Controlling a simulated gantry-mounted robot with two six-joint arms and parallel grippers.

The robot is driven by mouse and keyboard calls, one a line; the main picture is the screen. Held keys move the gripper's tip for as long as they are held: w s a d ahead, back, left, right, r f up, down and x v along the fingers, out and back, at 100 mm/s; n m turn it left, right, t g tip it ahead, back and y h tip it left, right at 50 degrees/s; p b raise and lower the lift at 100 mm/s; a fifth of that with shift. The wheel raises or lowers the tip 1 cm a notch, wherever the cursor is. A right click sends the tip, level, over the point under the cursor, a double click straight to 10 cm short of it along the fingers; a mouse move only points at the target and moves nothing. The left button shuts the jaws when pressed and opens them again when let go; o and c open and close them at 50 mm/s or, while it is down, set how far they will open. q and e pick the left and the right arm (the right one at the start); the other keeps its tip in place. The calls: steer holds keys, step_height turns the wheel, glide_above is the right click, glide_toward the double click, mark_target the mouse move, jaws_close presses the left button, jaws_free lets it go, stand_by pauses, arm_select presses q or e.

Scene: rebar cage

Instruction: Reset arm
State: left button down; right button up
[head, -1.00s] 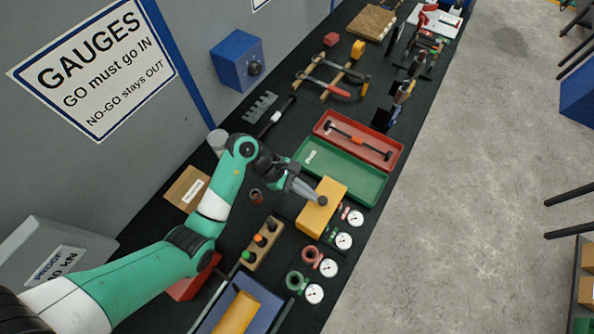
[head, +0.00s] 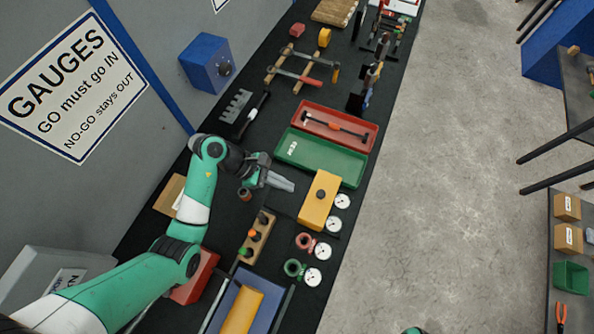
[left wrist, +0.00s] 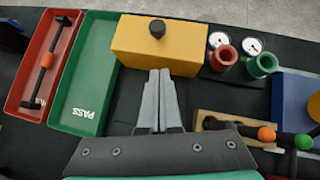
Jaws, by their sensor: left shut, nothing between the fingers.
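My left gripper (head: 284,183) is shut and empty over the dark bench top. Its tips point at the yellow block (head: 318,205) with a black knob, and a small gap seems to separate them in the head view. In the left wrist view the closed fingers (left wrist: 160,78) reach toward the near side of the yellow block (left wrist: 150,42). I cannot tell there whether they touch. My right gripper is not in view.
Beside the arm lie a green PASS tray (head: 300,150), a red tray (head: 352,139) with a black bar gauge, a wooden plug holder (head: 254,244), red (head: 305,241) and green (head: 294,267) rings, and white dials (head: 312,277). Clear floor lies right of the bench.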

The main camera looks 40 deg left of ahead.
arm_select(q)
steer(key=v, duration=0.7)
steer(key=shift+r, duration=0.35)
steer(key=shift+d, duration=0.1)
